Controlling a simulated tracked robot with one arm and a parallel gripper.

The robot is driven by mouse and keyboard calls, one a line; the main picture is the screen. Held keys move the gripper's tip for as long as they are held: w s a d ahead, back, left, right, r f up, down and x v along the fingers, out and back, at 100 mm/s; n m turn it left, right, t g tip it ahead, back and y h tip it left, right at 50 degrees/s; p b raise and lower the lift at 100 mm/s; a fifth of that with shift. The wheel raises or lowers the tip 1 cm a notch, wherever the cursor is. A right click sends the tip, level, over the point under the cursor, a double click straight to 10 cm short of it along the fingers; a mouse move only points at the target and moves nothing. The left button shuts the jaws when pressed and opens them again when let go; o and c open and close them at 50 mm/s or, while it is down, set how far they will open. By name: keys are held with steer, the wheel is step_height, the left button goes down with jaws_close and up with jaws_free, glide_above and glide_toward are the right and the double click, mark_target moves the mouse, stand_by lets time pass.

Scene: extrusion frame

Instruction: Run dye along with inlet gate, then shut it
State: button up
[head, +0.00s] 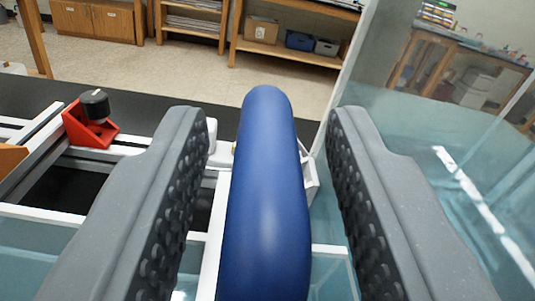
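A smooth, rounded blue bar (268,190), perhaps a handle, runs up the middle of the head view. My gripper (268,118) is open, with one grey ribbed finger on each side of the bar. A gap shows on both sides, so neither finger appears to touch it. The lower end of the bar runs out of the picture. A red bracket with a black knob (95,104) sits on the white frame at the left. I cannot tell which of these parts works the inlet gate or the dye; no dye is plainly visible.
White frame bars (45,215) cross the left side over a black surface. A clear panel (400,110) rises at the right, with pale teal see-through surfaces below it. Wooden shelves (285,50) with boxes stand across the open floor at the back.

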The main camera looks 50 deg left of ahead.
steer(key=b+v, duration=0.1)
steer(key=v, duration=1.3)
steer(key=shift+a+f, duration=0.1)
